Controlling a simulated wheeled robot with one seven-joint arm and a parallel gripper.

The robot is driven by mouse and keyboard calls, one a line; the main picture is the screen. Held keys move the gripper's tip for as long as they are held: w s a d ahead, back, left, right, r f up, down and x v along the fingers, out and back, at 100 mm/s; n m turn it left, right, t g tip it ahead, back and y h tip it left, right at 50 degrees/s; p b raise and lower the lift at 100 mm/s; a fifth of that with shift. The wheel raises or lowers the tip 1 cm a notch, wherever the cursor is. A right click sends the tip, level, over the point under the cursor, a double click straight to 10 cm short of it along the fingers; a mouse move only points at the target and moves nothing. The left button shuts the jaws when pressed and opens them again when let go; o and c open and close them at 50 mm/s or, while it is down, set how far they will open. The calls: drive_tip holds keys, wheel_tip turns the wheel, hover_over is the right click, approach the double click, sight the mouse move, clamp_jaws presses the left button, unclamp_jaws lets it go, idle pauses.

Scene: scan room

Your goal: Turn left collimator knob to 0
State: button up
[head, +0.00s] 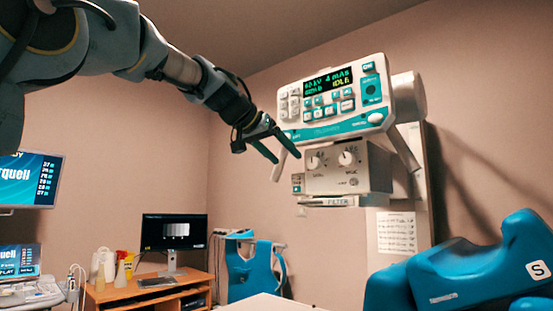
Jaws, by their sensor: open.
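The collimator (376,170) is a beige-white box under the x-ray control panel, on the right of the head view. Its left knob (313,162) is a round white dial on the front face, near the box's left edge. A second, similar right knob (346,158) sits beside it. The scale marks around the knobs are too small to read. My gripper (288,159) comes in from the upper left with its two fingers apart and empty. In the picture its fingertips are just left of the left knob; I see no contact.
The control panel (325,129) with a lit display hangs right above the collimator, close to my gripper. A filter slot label (339,202) is below. A desk with a monitor (174,231) stands at the back left. Blue padded equipment (450,275) fills the lower right.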

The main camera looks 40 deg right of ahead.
sight(312, 161)
drive_tip(key=shift+m+h, duration=0.4)
drive_tip(key=shift+h, duration=0.1)
drive_tip(key=d+p, duration=0.1)
drive_tip(key=d, duration=0.2)
drive_tip(key=d+p, duration=0.2)
drive_tip(key=d, duration=0.1)
drive_tip(key=d+p, duration=0.1)
drive_tip(key=d, duration=0.3)
drive_tip(key=shift+w+f+p, duration=0.25)
drive_tip(key=shift+w+p, duration=0.05)
drive_tip(key=shift+w, duration=0.05)
clamp_jaws()
